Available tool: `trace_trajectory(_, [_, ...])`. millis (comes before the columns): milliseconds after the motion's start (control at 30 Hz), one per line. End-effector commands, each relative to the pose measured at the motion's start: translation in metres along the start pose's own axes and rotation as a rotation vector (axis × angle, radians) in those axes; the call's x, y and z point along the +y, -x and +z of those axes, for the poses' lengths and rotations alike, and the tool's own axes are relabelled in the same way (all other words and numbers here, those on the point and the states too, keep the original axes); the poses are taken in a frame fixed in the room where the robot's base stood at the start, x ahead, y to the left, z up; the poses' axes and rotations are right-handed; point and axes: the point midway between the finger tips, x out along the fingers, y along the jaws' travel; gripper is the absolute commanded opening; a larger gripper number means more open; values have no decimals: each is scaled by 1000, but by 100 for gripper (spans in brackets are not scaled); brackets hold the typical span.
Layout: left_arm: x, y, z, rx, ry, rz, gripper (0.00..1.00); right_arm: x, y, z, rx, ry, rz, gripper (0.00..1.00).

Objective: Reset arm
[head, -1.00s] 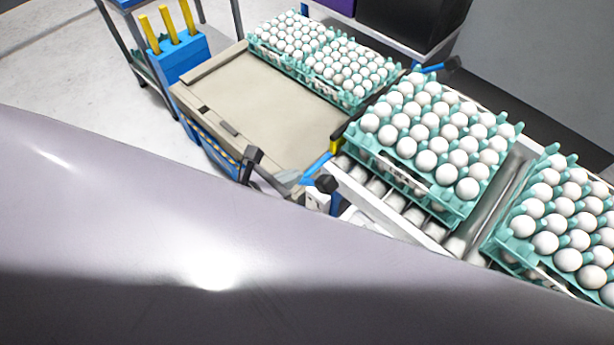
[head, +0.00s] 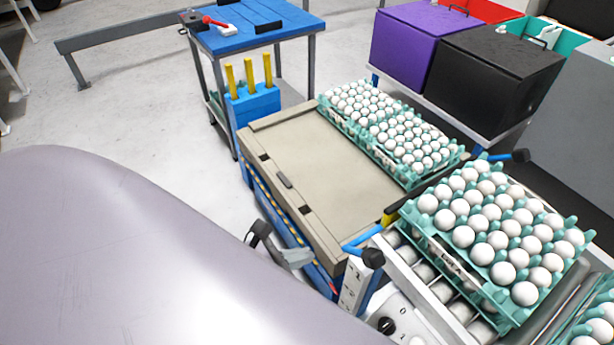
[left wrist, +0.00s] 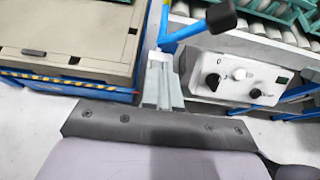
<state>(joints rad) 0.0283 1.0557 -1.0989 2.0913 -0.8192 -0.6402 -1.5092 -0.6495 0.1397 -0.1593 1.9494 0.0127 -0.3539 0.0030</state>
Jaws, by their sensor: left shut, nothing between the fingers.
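My left arm (head: 120,240) fills the lower left of the head view. My left gripper (head: 296,257) shows past its edge, beside the near end of the flat beige-topped cart. In the left wrist view the gripper (left wrist: 161,82) points up the picture, its fingers together and empty. It is over the gap between the cart and the roller conveyor, close to a blue bar with a black knob (left wrist: 220,17). I cannot tell whether it touches the bar. My right gripper is in neither view.
Another stacked egg tray (head: 465,270) stands on the roller conveyor (head: 415,305) at right. A white control box (left wrist: 240,78) is near the gripper.

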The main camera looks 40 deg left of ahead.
Motion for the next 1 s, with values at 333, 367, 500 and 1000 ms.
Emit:
trace_trajectory(333, [-6,-3,-1,4,75,-4,0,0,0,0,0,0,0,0])
trace_trajectory(367, [-9,-5,0,5,125,-6,0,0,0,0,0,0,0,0])
trace_trajectory(500, [-33,-17,-1,23,542,-18,0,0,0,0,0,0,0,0])
trace_trajectory(1000, [-43,-25,-44,-63,2679,151,0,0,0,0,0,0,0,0])
